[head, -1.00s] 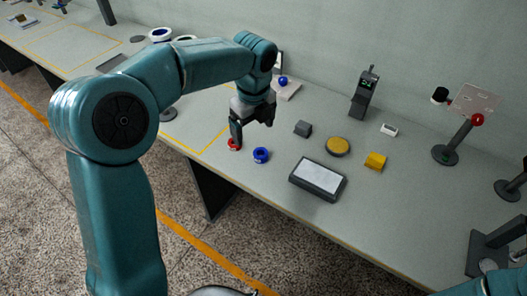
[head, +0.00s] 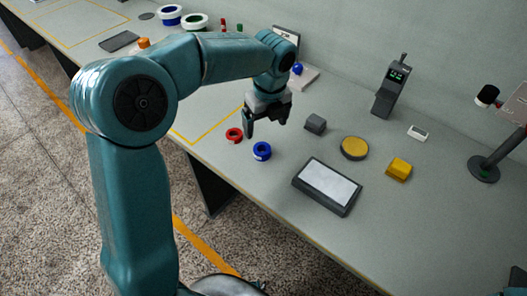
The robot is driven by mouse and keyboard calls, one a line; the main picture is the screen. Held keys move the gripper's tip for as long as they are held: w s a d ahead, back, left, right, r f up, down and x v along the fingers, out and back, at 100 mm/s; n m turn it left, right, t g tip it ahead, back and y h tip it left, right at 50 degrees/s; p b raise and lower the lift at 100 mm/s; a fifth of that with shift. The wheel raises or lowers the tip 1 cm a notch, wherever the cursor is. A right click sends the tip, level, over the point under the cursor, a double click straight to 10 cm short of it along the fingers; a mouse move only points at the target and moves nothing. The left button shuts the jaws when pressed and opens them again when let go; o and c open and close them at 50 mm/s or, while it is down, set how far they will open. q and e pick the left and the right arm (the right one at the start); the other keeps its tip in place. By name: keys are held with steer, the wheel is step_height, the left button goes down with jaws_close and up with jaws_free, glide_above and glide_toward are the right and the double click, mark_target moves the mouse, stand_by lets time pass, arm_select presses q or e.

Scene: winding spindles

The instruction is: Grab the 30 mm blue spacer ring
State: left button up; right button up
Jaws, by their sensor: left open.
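The blue spacer ring (head: 262,151) lies flat on the grey table, near its front edge. A red ring (head: 234,135) lies just to its left. My left gripper (head: 265,131) points down with its fingers apart and nothing between them. It hangs above and behind the blue ring, apart from it as far as I can see. The ring's size cannot be read. My right gripper does not show.
A tray with a white panel (head: 328,184) lies right of the rings. A grey block (head: 315,124), a yellow disc (head: 354,148) and a yellow block (head: 399,169) lie behind it. A dark upright device (head: 391,87) stands farther back. The table's right front is clear.

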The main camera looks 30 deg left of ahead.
arm_select(q)
glide_above(262, 148)
steer(key=s+d, duration=0.1)
steer(key=d, duration=0.1)
steer(key=f, duration=0.6)
steer(key=shift+s+a, duration=0.1)
steer(key=shift+a, duration=0.1)
steer(key=shift+s+d+f, duration=0.1)
steer(key=shift+s+f, duration=0.2)
steer(key=f, duration=0.5)
steer(key=shift+w+a+f, duration=0.1)
steer(key=shift+w+a, duration=0.05)
steer(key=shift+a, duration=0.2)
steer(key=c, duration=1.1)
